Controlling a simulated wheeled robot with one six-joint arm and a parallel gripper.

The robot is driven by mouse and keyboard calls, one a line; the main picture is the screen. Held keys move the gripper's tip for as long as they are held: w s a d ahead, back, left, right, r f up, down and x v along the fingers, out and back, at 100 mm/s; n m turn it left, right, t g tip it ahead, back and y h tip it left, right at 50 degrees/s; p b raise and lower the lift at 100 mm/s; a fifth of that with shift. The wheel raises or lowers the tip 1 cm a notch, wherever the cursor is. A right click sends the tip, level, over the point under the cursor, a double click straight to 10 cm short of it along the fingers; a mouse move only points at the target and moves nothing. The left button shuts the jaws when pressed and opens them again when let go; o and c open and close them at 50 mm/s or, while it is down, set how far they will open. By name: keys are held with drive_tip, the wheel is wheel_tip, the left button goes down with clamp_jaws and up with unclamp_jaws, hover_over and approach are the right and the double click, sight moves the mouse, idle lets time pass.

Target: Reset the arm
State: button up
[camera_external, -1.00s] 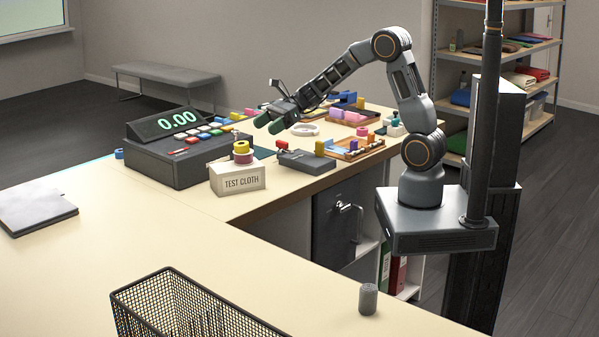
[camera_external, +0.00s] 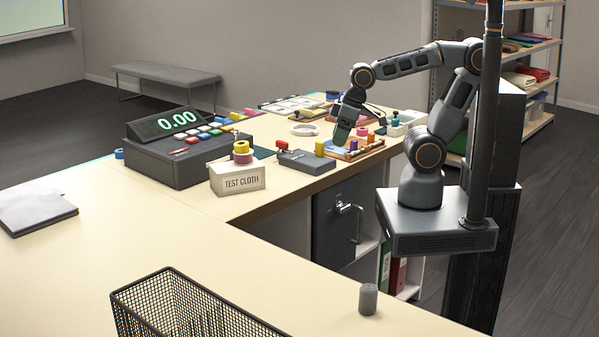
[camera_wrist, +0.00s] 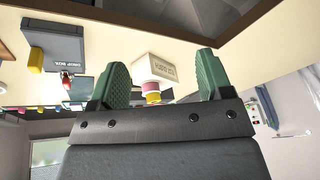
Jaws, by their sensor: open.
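My gripper (camera_external: 342,135) points down above the wooden tray (camera_external: 362,149) near the counter's right edge in the external view. In the wrist view my gripper (camera_wrist: 163,78) shows two green fingers spread wide apart, with nothing held between them. The wrist view is upside down. My arm is folded back at the elbow, with the forearm reaching left. Whether the fingertips touch anything in the tray cannot be told.
A register (camera_external: 180,152) and the TEST CLOTH box (camera_external: 238,178) with coloured rolls stand to the left. A dark drop box (camera_external: 306,161) lies beside the tray; it also shows in the wrist view (camera_wrist: 55,45). A wire basket (camera_external: 190,305) and grey cylinder (camera_external: 368,299) stand in front.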

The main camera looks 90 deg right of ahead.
drive_tip(key=shift+s+r+n+h, duration=0.1)
drive_tip(key=shift+s+n+h, duration=0.25)
drive_tip(key=shift+n, duration=0.55)
